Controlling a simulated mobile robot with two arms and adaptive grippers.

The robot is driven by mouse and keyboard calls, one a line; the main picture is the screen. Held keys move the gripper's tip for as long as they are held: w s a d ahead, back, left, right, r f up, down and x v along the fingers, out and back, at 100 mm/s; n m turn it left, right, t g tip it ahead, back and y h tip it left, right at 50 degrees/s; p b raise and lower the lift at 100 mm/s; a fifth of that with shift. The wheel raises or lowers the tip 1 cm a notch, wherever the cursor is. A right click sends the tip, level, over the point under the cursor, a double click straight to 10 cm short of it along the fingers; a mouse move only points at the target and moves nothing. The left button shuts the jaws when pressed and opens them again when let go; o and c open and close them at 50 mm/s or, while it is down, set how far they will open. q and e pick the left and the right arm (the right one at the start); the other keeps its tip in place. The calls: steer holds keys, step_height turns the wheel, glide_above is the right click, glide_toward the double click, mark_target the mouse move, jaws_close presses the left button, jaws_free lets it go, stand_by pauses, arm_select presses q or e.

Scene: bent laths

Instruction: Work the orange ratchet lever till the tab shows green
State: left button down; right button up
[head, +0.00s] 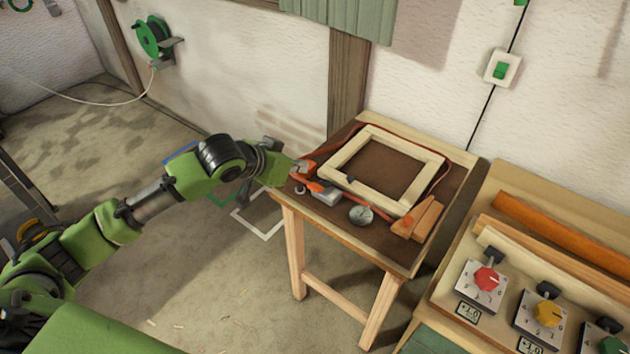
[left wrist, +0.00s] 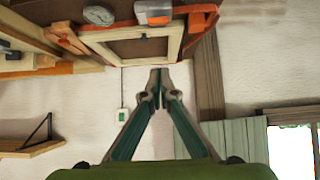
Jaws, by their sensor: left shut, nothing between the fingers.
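A ratchet (head: 327,197) with an orange lever (head: 318,186) lies at the near left corner of a small wooden table (head: 375,252). An orange strap (head: 433,187) runs from it around a pale wooden frame (head: 365,143). The ratchet also shows at the top of the left wrist view (left wrist: 154,12). My left gripper (head: 301,170) is at that corner, beside the lever; I cannot tell whether they touch. Its fingers (left wrist: 160,76) are closed with nothing between them. I cannot make out a green tab. My right gripper is not in view.
A round dial (head: 361,214) and wooden wedges (head: 416,218) lie on the table near the frame. A bench with coloured knobs (head: 487,278) stands close on the right. The floor left of the table is mostly free.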

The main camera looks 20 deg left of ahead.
arm_select(q)
steer(key=p, duration=0.2)
glide_above(315, 187)
steer(key=w, duration=0.1)
steer(key=f, duration=0.5)
steer(key=shift+w+d+f, duration=0.1)
steer(key=shift+d+f, duration=0.15)
steer(key=shift+f, duration=0.1)
steer(key=f+p, duration=0.1)
steer(key=s+f, duration=0.1)
steer(key=f, duration=0.1)
steer(key=shift+a+p, duration=0.2)
steer(key=shift+p, duration=0.2)
steer(key=shift+s+a+f, duration=0.1)
steer(key=shift+s+f, duration=0.15)
steer(key=shift+f, duration=0.35)
